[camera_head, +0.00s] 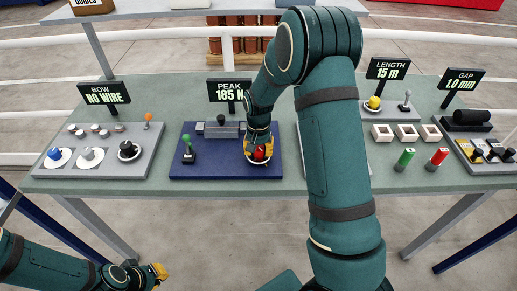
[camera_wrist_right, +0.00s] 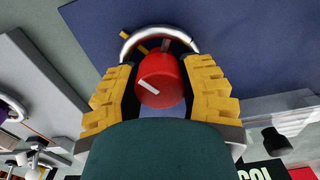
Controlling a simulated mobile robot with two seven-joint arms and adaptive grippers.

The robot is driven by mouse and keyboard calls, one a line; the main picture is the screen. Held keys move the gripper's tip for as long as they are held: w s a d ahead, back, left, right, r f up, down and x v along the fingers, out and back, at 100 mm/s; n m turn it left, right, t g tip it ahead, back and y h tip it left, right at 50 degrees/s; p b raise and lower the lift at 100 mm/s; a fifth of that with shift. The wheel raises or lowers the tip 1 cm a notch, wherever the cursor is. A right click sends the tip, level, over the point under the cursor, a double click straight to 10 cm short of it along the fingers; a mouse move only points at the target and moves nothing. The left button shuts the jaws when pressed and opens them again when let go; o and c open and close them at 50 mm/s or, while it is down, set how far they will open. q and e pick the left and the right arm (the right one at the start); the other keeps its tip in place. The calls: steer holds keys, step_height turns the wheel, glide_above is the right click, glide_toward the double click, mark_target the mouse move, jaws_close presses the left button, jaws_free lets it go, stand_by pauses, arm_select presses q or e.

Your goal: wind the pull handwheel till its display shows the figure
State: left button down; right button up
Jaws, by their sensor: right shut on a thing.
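The handwheel (camera_head: 250,161) has a pale rim and sits at the right part of the blue plate; its rim (camera_wrist_right: 128,46) also shows in the wrist view. A red knob (camera_wrist_right: 162,82) with a white mark stands at the wheel. My right gripper (camera_head: 260,148) reaches down over it, its yellow fingers on both sides of the red knob, shut on it. The display (camera_head: 230,90) behind the plate reads PEAK 185 N, its right end close to my arm. My left gripper (camera_head: 158,272) hangs low in front of the table, apart from everything; its opening is unclear.
A grey panel with knobs (camera_head: 100,160) lies to the left. Green (camera_head: 404,159) and red (camera_head: 437,159) cylinders and white square trays (camera_head: 405,133) are to the right.

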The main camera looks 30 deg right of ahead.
mark_target(259, 147)
steer(key=shift+m, duration=1.1)
steer(key=shift+f+p, duration=0.1)
steer(key=shift+p, duration=0.2)
steer(key=o, duration=1.2)
steer(key=shift+o, duration=0.2)
step_height(259, 147, up, 12)
